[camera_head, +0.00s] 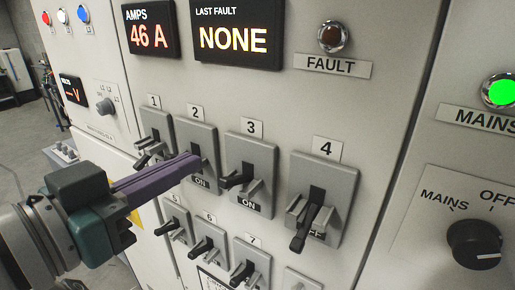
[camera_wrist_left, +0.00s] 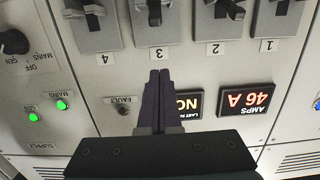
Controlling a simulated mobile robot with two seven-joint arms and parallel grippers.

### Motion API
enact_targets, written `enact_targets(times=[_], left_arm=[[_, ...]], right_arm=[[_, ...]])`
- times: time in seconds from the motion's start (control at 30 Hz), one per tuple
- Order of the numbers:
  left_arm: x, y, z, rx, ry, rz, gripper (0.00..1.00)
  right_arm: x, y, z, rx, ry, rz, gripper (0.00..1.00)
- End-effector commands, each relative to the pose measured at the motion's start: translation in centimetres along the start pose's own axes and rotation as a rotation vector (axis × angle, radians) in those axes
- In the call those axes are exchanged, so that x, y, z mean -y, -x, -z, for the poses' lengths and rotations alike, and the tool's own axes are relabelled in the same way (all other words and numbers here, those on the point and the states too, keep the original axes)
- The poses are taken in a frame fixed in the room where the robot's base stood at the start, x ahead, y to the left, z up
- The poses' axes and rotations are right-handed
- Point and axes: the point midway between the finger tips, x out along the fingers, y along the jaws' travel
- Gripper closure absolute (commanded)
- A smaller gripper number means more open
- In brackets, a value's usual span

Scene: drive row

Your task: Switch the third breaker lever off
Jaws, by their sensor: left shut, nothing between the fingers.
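The third breaker (camera_head: 262,160) is a grey block on the panel under the number 3. Its black lever (camera_head: 237,180) sticks out and the plate under it reads ON. In the left wrist view, which is upside down, the third lever (camera_wrist_left: 154,12) is at the top. My left gripper (camera_head: 197,161) is shut and empty. Its purple fingers overlap the second breaker (camera_head: 197,137) in the head view and hide part of it. In the wrist view the fingertips (camera_wrist_left: 160,73) point at the number 3 label, apart from the lever. My right gripper is out of view.
The fourth breaker (camera_head: 323,185) has its lever down, its plate partly hidden. Breakers 5, 6 and 7 (camera_head: 250,267) sit in a row below. The LAST FAULT display (camera_head: 236,33) reads NONE. A black rotary knob (camera_head: 475,245) is at right.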

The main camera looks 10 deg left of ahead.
Motion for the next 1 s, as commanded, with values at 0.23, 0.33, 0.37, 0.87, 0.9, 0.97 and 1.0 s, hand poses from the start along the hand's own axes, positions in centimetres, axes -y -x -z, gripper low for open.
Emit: enact_targets(times=[0.23,0.33,0.37,0.87,0.9,0.97,1.0], left_arm=[[0.0,-5.1,0.4,-0.003,0.0,0.0,1.0],[0.0,-6.9,0.3,-0.003,0.001,0.001,1.0],[0.0,-7.5,0.4,-0.003,0.001,0.001,1.0],[0.0,-6.1,-3.8,0.0,0.0,0.0,1.0],[0.0,-6.1,-3.8,0.0,0.0,0.0,1.0],[0.0,-6.1,-3.8,0.0,0.0,0.0,1.0],[0.0,-6.1,-3.8,0.0,0.0,0.0,1.0]], right_arm=[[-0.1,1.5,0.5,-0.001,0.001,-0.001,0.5],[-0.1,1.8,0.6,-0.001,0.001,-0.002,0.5],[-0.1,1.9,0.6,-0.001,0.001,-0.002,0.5],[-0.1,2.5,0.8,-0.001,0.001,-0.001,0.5],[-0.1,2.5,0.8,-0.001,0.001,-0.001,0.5],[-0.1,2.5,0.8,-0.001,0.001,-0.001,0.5],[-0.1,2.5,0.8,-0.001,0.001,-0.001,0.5]])
